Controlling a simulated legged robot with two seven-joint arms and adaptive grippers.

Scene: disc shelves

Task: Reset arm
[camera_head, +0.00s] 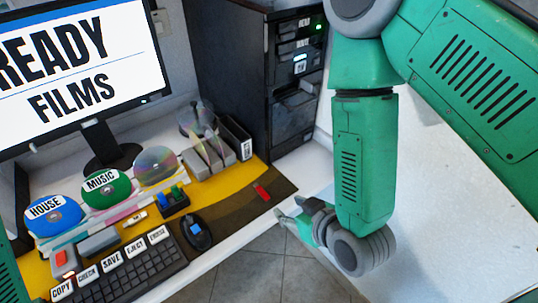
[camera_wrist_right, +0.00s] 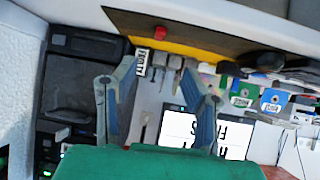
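My right arm (camera_head: 365,155) comes down from the top right in the head view, green with grey joints. Its right gripper (camera_head: 288,212) is near the front edge of the white desk, to the right of the mat. In the right wrist view the two fingers of this gripper (camera_wrist_right: 158,75) stand well apart with nothing held between them. My left gripper does not show. Only a green sliver, probably of my left arm, shows at the lower left edge of the head view.
The desk holds a monitor (camera_head: 75,60), a keyboard (camera_head: 130,275), a mouse (camera_head: 196,233), blue HOUSE (camera_head: 52,216) and green MUSIC (camera_head: 105,188) discs, grey disc slots (camera_head: 210,158) and a red item (camera_head: 261,191) on the mat. A dark drive tower (camera_head: 290,90) stands behind.

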